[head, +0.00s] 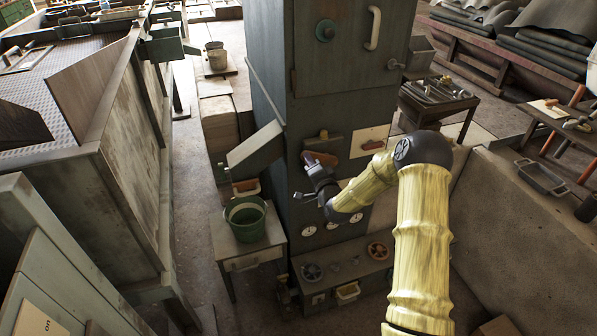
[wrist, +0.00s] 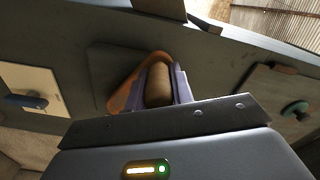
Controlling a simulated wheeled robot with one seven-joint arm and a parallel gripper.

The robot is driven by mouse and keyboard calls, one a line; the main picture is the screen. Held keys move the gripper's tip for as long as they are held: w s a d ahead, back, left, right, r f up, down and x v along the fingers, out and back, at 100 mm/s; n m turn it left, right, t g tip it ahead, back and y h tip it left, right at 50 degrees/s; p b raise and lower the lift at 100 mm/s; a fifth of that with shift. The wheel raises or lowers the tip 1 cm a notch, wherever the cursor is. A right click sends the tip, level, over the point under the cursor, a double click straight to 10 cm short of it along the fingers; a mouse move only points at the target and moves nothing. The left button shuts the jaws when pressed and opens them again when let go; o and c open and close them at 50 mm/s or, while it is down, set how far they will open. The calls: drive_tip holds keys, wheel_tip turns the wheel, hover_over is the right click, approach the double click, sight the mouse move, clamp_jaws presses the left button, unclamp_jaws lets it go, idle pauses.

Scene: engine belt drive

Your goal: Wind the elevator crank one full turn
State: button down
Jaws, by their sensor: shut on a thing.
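The elevator crank shows as an orange arm (wrist: 122,98) with a tan, rounded handle (wrist: 158,85) in the wrist view. In the head view the orange crank arm (head: 327,159) is small and partly hidden, on the front of a tall grey-green cabinet (head: 345,85). My gripper (head: 309,160) reaches in from the right and is at the crank. In the wrist view its two fingers (wrist: 161,90) stand on either side of the handle and are shut on it. The crank's pivot is hidden.
A sloping chute (head: 255,148) juts out left of the crank. A green bucket (head: 246,222) stands on a small table below it. A pale panel with a red knob (head: 372,144) is to the right. Gauges (head: 310,232) sit below, above a low shelf with wheels (head: 377,250).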

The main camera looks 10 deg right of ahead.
drive_tip(key=m, duration=0.1)
drive_tip(key=d+r+m, duration=0.2)
drive_tip(key=shift+w+r+m, duration=0.2)
drive_tip(key=shift+w+m, duration=0.05)
drive_tip(key=shift+m, duration=0.15)
drive_tip(key=w+d+r+m+b, duration=0.1)
drive_tip(key=d+r+m, duration=0.1)
drive_tip(key=d+m, duration=0.5)
drive_tip(key=shift+w+m, duration=0.25)
drive_tip(key=shift+m, duration=1.55)
drive_tip(key=shift+a, duration=0.1)
drive_tip(key=c, duration=1.3)
unclamp_jaws()
drive_tip(key=shift+o, duration=0.5)
drive_tip(key=shift+f, duration=0.15)
